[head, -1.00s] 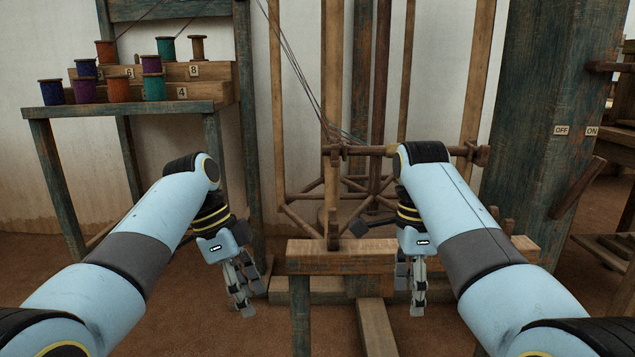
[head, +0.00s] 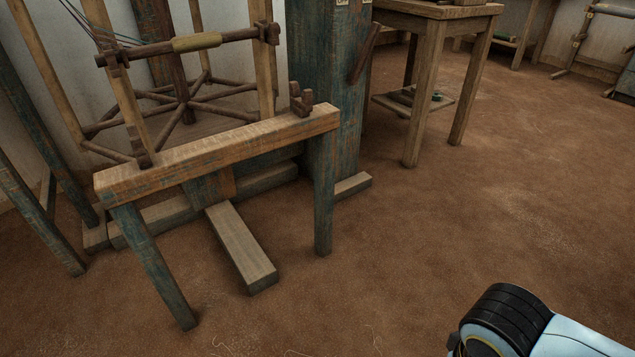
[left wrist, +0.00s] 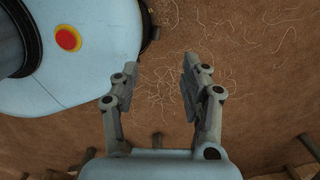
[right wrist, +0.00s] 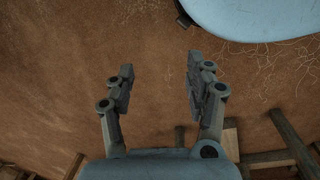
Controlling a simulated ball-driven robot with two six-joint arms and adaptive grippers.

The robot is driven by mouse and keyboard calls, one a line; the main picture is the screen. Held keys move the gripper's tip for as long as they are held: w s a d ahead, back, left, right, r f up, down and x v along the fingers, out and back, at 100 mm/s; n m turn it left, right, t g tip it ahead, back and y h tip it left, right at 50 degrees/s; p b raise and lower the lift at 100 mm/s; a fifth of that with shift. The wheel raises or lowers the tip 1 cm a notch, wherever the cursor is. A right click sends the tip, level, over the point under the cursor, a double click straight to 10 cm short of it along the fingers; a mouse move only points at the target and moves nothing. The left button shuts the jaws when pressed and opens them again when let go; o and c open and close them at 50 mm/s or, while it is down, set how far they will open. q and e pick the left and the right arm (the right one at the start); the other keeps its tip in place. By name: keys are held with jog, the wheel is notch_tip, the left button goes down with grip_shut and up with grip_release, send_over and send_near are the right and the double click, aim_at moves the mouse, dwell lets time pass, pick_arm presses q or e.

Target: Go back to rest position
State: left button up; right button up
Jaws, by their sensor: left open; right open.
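My left gripper (left wrist: 158,80) is open and empty in the left wrist view. Its fingers point over the brown floor, and my pale blue base with a red button is close beside it. My right gripper (right wrist: 160,85) is open and empty in the right wrist view, above bare floor. Neither gripper shows in the head view. Only a part of my right arm shows there, at the lower right corner.
A wooden bench (head: 220,150) stands before the loom's skein frame (head: 185,45), with a plank (head: 240,250) on the floor under it. A blue-green post (head: 335,100) and a wooden table (head: 435,12) stand behind. The brown floor (head: 510,190) at right is clear.

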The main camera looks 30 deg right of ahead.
pick_arm(q)
jog(key=w+r+n+t, duration=0.2)
jog(key=w+r+n, duration=0.1)
jog(key=w, duration=0.2)
pick_arm(e)
jog(key=w+a+r+n+t, duration=0.1)
jog(key=w+r+n+t, duration=0.15)
jog(key=w+n, duration=0.2)
pick_arm(q)
jog(key=s+a+f+n+p, duration=0.1)
jog(key=s+a+f+p, duration=0.2)
jog(key=s+f+p, duration=0.55)
pick_arm(e)
jog(key=s+d+f+p, duration=0.2)
jog(key=s+f, duration=0.3)
jog(key=f, duration=0.1)
pick_arm(q)
jog(key=s+p, duration=0.9)
jog(key=s, duration=0.1)
jog(key=shift+s+a+r+g+y, duration=0.25)
jog(key=shift+s+g+y, duration=0.05)
jog(key=shift+s, duration=0.05)
pick_arm(e)
jog(key=s+d+f+g, duration=0.1)
jog(key=s, duration=1.2)
jog(key=shift+s+f, duration=0.4)
jog(key=shift+d, duration=0.1)
